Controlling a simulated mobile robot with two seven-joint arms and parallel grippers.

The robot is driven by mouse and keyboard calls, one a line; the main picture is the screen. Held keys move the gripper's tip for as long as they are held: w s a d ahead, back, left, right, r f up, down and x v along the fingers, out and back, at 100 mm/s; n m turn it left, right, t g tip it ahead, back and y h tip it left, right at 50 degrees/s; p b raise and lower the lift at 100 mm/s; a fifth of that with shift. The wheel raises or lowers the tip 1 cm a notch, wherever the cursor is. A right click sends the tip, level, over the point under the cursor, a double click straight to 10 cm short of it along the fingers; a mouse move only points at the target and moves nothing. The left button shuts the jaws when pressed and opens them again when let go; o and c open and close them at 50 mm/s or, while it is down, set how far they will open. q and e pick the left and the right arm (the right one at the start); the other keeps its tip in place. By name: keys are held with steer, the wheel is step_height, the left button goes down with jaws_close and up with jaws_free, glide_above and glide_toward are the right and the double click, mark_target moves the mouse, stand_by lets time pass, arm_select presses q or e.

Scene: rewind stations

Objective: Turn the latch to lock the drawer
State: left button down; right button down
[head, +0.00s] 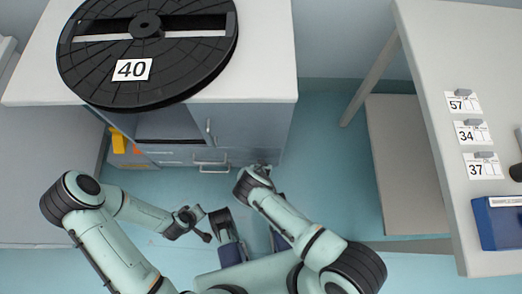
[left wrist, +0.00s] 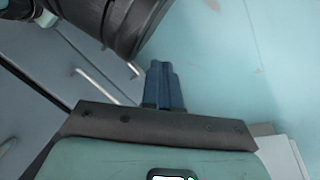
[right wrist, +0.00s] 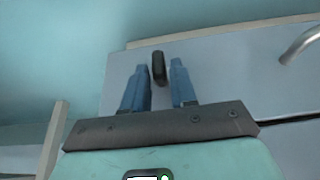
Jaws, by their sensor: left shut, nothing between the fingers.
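The dark latch (right wrist: 159,68) is a small upright bar on the grey cabinet front in the right wrist view. My right gripper (right wrist: 160,85) is open, its blue fingers on either side of the latch's lower end, with gaps visible; I cannot tell whether they touch it. The drawer (head: 180,159) with its bar handle (head: 211,163) is low in the cabinet; it looks closed. In the head view my right wrist hides the latch. My left gripper (left wrist: 164,85) is shut and empty, over the floor in front of the cabinet.
The white-topped cabinet (head: 262,85) carries a big black reel (head: 90,75) marked 40. Its open shelf (head: 165,122) is above the drawer. A table (head: 430,60) with number cards and a blue box (head: 500,222) stands at right. Floor between is clear.

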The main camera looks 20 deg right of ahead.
arm_select(q)
steer(key=s+a+f+g+b, duration=0.1)
steer(key=s+f+g+b, duration=0.3)
steer(key=s+f, duration=0.3)
steer(key=shift+s+a+f+n+b, duration=0.3)
steer(key=shift+s+b, duration=0.5)
steer(key=shift+s, duration=1.15)
arm_select(e)
steer(key=shift+w+a+f+n+g+h, duration=0.1)
steer(key=shift+a+n+g+h, duration=0.15)
steer(key=shift+h, duration=0.8)
steer(key=shift+w+a+f+n+g+h, duration=0.1)
steer(key=shift+a+n+g+h, duration=0.1)
steer(key=shift+h, duration=0.8)
steer(key=shift+a+f+n+g+h, duration=0.15)
steer(key=shift+n+g+h, duration=0.1)
steer(key=shift+h, duration=0.8)
arm_select(q)
steer(key=shift+d+r, duration=0.1)
arm_select(e)
steer(key=shift+r, duration=0.1)
steer(key=c, duration=1.1)
jaws_free()
